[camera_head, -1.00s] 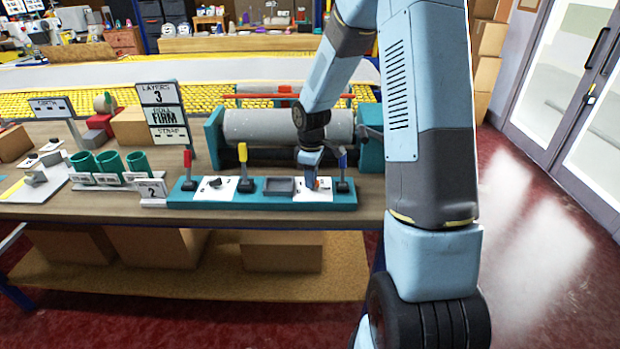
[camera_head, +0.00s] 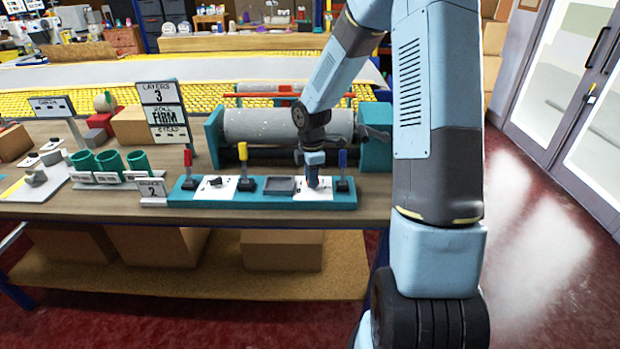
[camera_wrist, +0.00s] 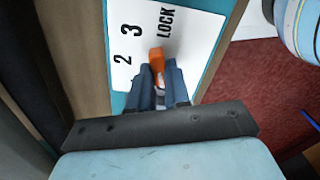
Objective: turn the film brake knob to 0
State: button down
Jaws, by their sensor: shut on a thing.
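In the head view, my gripper (camera_head: 313,182) points down onto the white dial plate (camera_head: 326,193) at the right part of the teal control strip. In the wrist view, my gripper (camera_wrist: 160,80) is shut on a knob with an orange pointer (camera_wrist: 157,58). The orange end sticks out past the fingertips, roughly toward the gap between the printed 3 and LOCK. The plate (camera_wrist: 190,50) also shows a 2. No 0 shows there, and my fingers hide most of the knob.
A blue-handled lever (camera_head: 342,170) stands close right of my gripper. A grey tray (camera_head: 279,186) and a yellow-handled lever (camera_head: 243,165) lie to the left, then a second dial plate (camera_head: 226,190) and a red-handled lever (camera_head: 188,168). A grey roller (camera_head: 260,124) lies behind.

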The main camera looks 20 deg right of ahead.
jog(key=shift+w+d+r, duration=0.1)
jog(key=shift+w+d, duration=0.1)
jog(key=c, duration=1.4)
grip_release()
jog(key=o, duration=0.3)
jog(key=shift+s+a, duration=0.1)
notch_tip(320, 180, up, 14)
jog(key=shift+f, duration=0.25)
